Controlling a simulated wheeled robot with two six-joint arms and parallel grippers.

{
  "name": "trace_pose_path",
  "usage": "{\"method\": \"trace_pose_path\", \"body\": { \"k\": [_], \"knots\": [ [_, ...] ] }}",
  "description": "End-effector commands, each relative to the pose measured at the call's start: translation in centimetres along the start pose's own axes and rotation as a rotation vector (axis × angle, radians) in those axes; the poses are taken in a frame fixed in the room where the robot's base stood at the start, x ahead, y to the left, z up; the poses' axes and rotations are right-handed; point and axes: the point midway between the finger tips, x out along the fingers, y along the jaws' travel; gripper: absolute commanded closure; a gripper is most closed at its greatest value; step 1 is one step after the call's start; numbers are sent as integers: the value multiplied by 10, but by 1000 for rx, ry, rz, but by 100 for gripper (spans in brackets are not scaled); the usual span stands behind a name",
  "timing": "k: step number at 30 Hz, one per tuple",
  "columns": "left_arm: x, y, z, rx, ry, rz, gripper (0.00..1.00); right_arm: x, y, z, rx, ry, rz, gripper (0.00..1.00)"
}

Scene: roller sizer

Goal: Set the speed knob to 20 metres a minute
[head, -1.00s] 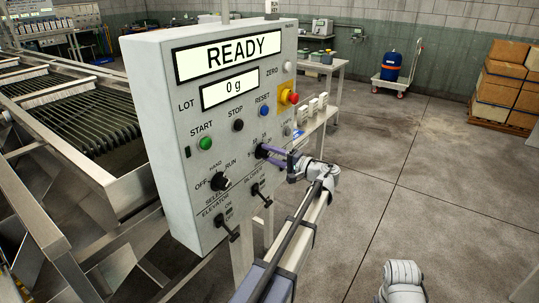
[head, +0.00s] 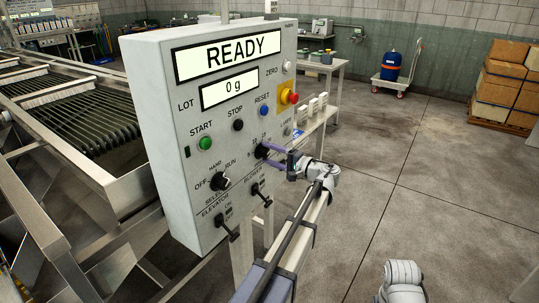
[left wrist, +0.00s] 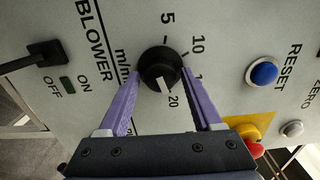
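The speed knob (head: 262,151) is a round black dial on the right part of the grey control panel (head: 180,120). In the left wrist view the knob (left wrist: 158,66) has a white pointer directed toward the 20 mark, beside the marks 5 and 10. My left gripper (head: 268,155) has purple fingers and is at the knob. In the left wrist view its fingers (left wrist: 160,74) are spread on either side of the knob, with a slight gap seeming to show.
The reset button (left wrist: 263,73), red emergency stop (head: 290,97) and blower switch (left wrist: 35,55) lie near the knob. The selector knob (head: 220,181) is lower left. The display (head: 229,54) reads READY. Open floor (head: 440,190) lies to the right.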

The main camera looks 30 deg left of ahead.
Motion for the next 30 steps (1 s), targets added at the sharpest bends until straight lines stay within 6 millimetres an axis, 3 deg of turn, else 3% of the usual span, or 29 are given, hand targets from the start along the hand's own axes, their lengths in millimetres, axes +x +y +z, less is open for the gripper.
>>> {"method": "trace_pose_path", "body": {
  "k": [11,24,30],
  "knots": [
    [-3,0,0,-1,1,-1,24,0,0,0,0,0,0,100],
    [-66,0,0,-1,2,-1,24,0,0,0,0,0,0,100],
    [-77,0,0,0,0,-1,24,0,0,0,0,0,0,100]
  ]
}}
